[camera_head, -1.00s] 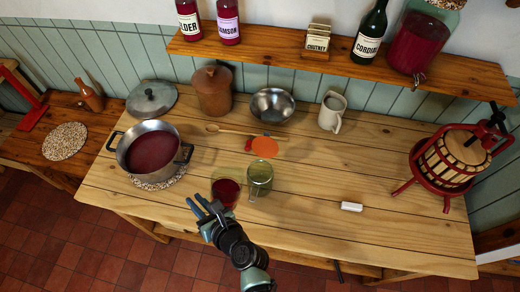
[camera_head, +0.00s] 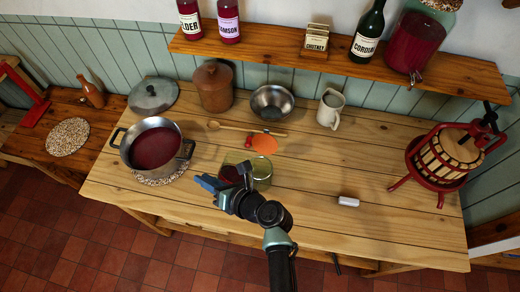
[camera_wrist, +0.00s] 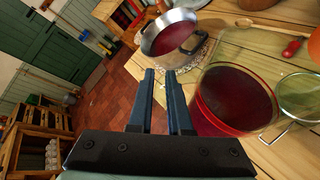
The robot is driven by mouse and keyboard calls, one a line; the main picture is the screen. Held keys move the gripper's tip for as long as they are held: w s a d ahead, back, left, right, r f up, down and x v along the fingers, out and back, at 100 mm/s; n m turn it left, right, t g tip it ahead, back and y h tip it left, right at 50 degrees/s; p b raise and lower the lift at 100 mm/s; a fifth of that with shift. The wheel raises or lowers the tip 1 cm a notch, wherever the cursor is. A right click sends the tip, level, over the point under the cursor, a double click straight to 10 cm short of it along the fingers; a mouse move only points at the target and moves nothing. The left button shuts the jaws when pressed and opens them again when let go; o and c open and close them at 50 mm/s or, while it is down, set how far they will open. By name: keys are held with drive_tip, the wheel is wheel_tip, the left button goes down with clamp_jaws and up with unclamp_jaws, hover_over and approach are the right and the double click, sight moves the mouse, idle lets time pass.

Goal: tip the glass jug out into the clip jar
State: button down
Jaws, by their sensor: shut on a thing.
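The glass jug (camera_wrist: 236,98) holds deep red liquid and stands close beside my fingers in the wrist view. In the head view the jug (camera_head: 230,174) is partly hidden behind my gripper (camera_head: 210,184). My gripper, also in the wrist view (camera_wrist: 160,74), is shut on the jug with a narrow gap between its fingers. The exact grip is hidden, and I cannot tell whether the jug is clear of the table. The clip jar (camera_head: 263,178), greenish clear glass, is just right of the jug; its wire clip shows beside the jar (camera_wrist: 298,96) in the wrist view.
A pot of red liquid (camera_head: 184,152) stands left on a speckled mat. A wooden spoon (camera_head: 240,127) and an orange disc (camera_head: 264,144) lie behind the jar. A white block (camera_head: 348,201) and a red press (camera_head: 445,160) are to the right.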

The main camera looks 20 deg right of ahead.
drive_tip(key=shift+w+d+r+m+y, duration=0.15)
drive_tip(key=shift+d+r+m+y, duration=0.15)
drive_tip(key=shift+r, duration=0.3)
drive_tip(key=shift+w+d+r+m+y, duration=0.2)
drive_tip(key=shift+r+m, duration=0.1)
drive_tip(key=shift+r, duration=0.25)
drive_tip(key=shift+w+d+r+m+y, duration=0.1)
drive_tip(key=shift+d+r+m+y, duration=0.15)
drive_tip(key=shift+r, duration=0.2)
drive_tip(key=shift+d+r+m+y, duration=0.15)
drive_tip(key=shift+r+m, duration=0.1)
drive_tip(key=shift+r, duration=0.2)
drive_tip(key=shift+r+p, duration=0.2)
drive_tip(key=shift+p, duration=0.15)
drive_tip(key=shift+w+d+r+g, duration=0.1)
drive_tip(key=shift+r+g, duration=0.1)
drive_tip(key=shift+g, duration=0.1)
drive_tip(key=shift+d+r+m+y+p, duration=0.2)
drive_tip(key=shift+m+y+p, duration=0.15)
drive_tip(key=shift+p, duration=0.2)
drive_tip(key=shift+w+r+p, duration=0.1)
drive_tip(key=shift+r+p, duration=0.1)
drive_tip(key=shift+p, duration=0.1)
drive_tip(key=shift+w+d+r+m+y+p, duration=0.2)
drive_tip(key=shift+d+r+m+y+p, duration=0.2)
drive_tip(key=shift+r+m+p, duration=0.15)
